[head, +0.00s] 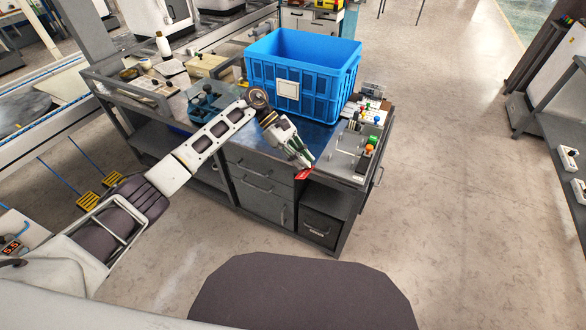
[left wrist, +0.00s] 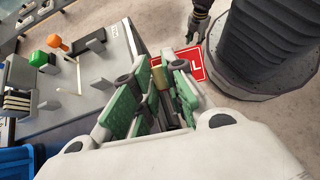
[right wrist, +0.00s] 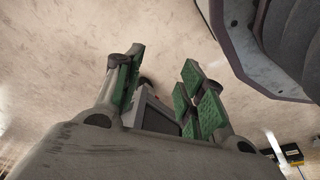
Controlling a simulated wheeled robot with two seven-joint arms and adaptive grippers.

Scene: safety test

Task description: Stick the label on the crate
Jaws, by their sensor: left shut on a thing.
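The blue crate (head: 327,92) stands on the workbench, with a pale blank panel (head: 287,88) on its front side. A blue corner of it (left wrist: 14,163) shows in the left wrist view. My left gripper (head: 304,164) is shut on the red label (head: 304,174) at the bench's front edge, in front of the crate and apart from it. In the left wrist view the label (left wrist: 190,62) is red with white marks and sticks out beyond the green-padded fingers (left wrist: 158,82). My right gripper (right wrist: 163,65) is open and empty over the floor, outside the head view.
The workbench top (head: 262,140) is bare in front of the crate. A shelf unit (head: 565,150) stands far right. The floor between is clear.

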